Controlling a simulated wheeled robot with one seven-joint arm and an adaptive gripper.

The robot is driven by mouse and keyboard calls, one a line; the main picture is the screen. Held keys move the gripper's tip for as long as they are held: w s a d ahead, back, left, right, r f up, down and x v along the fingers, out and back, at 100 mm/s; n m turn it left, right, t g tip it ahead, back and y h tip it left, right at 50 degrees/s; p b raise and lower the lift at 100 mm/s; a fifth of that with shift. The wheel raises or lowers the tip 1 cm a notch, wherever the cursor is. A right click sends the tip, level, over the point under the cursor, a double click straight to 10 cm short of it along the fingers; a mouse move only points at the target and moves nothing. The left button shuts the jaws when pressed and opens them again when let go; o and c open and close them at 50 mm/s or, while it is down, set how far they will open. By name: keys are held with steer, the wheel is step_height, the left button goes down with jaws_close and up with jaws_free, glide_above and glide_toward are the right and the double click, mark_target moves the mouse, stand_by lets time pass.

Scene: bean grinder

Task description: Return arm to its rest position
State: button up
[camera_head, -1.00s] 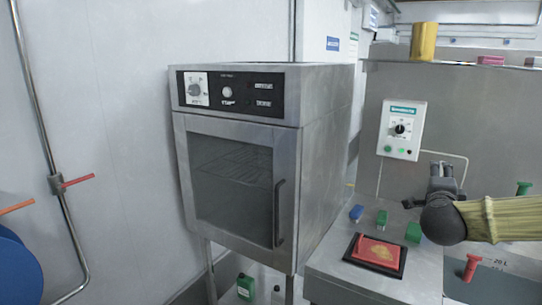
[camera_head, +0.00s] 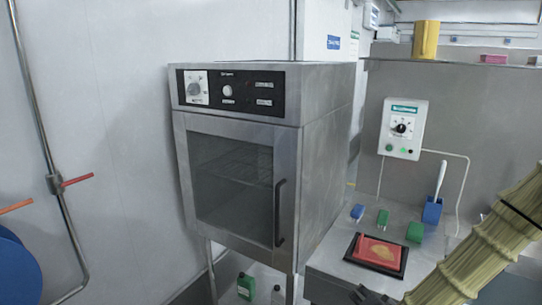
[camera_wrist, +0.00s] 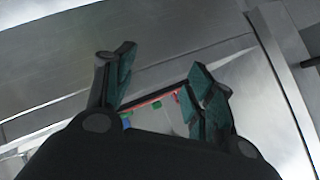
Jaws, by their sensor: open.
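My gripper (camera_wrist: 164,66) shows in the wrist view with its two dark green-padded fingers apart and nothing held between them. In the head view part of my gripper (camera_head: 368,294) shows at the bottom edge, in front of the steel counter and low, partly cut off by the frame. My arm in its tan sleeve (camera_head: 478,250) slopes from the right edge down toward the bottom. In the wrist view a blurred red edge and small green and blue spots show beyond the fingers.
The steel counter (camera_head: 330,262) holds a red pad on a black tray (camera_head: 352,262), small blue and green blocks, and a blue cup (camera_head: 432,211) with a white-handled tool. A steel oven (camera_head: 240,180), door shut, stands left. A control box (camera_head: 403,128) is on the back panel.

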steer(key=s+a+f+n+g+y, duration=0.1)
steer(key=s+a+f+n+g, duration=0.2)
steer(key=s+f, duration=0.75)
steer(key=s+f+n+g, duration=0.2)
steer(key=s+f, duration=0.3)
steer(key=s, duration=0.3)
steer(key=s+a+f+n+g, duration=0.1)
steer(key=s+f+n+g, duration=0.1)
steer(key=s+f, duration=0.3)
steer(key=s+f+n+g, duration=0.2)
steer(key=s+f+g, duration=0.2)
steer(key=s, duration=0.8)
steer(key=shift+s+a+f+n, duration=0.15)
steer(key=shift+s+f+n, duration=0.2)
steer(key=shift+f, duration=0.25)
